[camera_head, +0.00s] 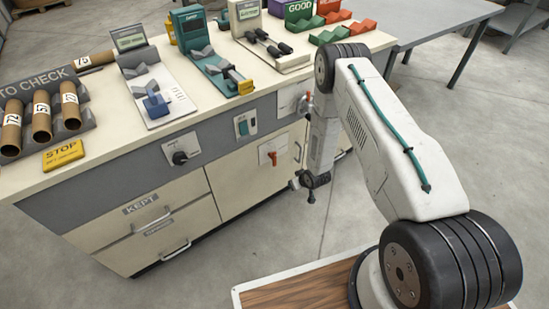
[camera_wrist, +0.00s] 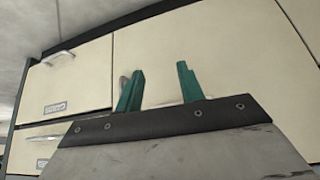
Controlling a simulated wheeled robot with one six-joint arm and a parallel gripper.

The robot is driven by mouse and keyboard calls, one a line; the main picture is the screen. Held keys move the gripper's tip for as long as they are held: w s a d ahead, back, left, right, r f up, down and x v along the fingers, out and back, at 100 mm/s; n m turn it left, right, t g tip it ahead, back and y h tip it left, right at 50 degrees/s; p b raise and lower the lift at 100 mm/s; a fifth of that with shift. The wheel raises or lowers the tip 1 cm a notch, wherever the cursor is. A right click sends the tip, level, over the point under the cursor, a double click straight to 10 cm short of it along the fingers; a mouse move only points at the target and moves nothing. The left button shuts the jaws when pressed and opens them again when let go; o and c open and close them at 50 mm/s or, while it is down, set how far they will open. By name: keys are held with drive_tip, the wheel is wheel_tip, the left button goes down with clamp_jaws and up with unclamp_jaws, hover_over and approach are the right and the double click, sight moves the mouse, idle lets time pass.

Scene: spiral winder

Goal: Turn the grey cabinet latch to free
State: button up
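In the wrist view my gripper (camera_wrist: 158,80) is open, its two teal fingers apart in front of a cream cabinet front (camera_wrist: 225,55). A small grey piece (camera_wrist: 123,82) shows beside the left finger, mostly hidden by it; it may be the grey latch, but its shape and turn cannot be told. Nothing clear is held between the fingers. In the head view an orange lever (camera_head: 268,157) sits on the cream cabinet door, and a thin grey handle (camera_head: 297,152) is right of it. My arm hides the cabinet's right end, and my fingertips are not visible there.
A black knob (camera_head: 180,157) and a teal switch (camera_head: 242,125) are on the grey front panel. Drawers with bar handles (camera_head: 175,250) are at left. The counter (camera_head: 120,135) above holds tubes, testers and bins. Bare floor lies in front.

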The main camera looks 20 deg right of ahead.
wheel_tip(320, 180, down, 4)
drive_tip(key=w+a+t+y, duration=0.1)
drive_tip(key=a+t+y, duration=0.1)
drive_tip(key=a+t, duration=0.15)
drive_tip(key=n+t+y, duration=0.1)
drive_tip(key=t+y, duration=0.1)
drive_tip(key=t, duration=0.5)
approach(275, 158)
drive_tip(key=w, duration=0.4)
drive_tip(key=x, duration=0.3)
drive_tip(key=a+x, duration=0.1)
drive_tip(key=x, duration=0.3)
drive_tip(key=shift+s+f, duration=0.1)
drive_tip(key=shift+f, duration=0.1)
clamp_jaws()
